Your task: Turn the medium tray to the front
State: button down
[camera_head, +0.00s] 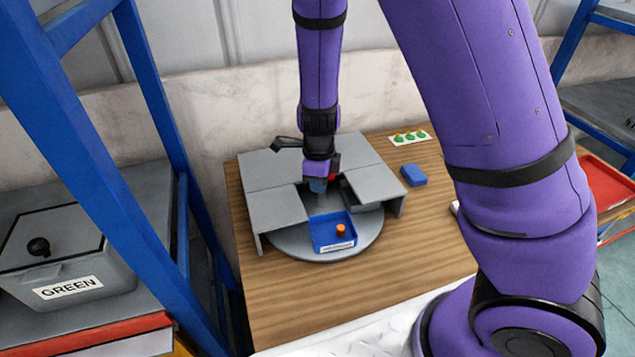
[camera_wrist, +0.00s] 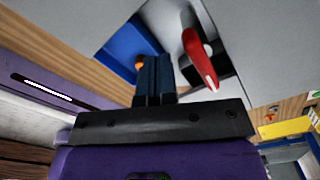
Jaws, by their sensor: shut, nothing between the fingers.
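A grey round turntable (camera_head: 350,248) sits on the wooden table under grey cover plates (camera_head: 275,206). In the front gap of the covers lies a blue tray (camera_head: 325,236) with an orange peg (camera_head: 341,231) and a white label whose text I cannot read. The tray also shows in the wrist view (camera_wrist: 125,42). My gripper (camera_head: 318,187) is shut and empty, low over the middle of the turntable, behind the blue tray. A red handle (camera_wrist: 199,60) stands beside my fingers (camera_wrist: 153,75). Whether they touch it, I cannot tell. Other trays are hidden under the covers.
A blue block (camera_head: 413,175) and a card with green marks (camera_head: 408,138) lie on the table's right side. A grey bin labelled GREEN (camera_head: 60,255) stands on the left shelf. Blue rack posts (camera_head: 85,170) flank the table. The front table strip is clear.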

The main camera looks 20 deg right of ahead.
notch_tip(320, 180, up, 6)
dwell(0.7)
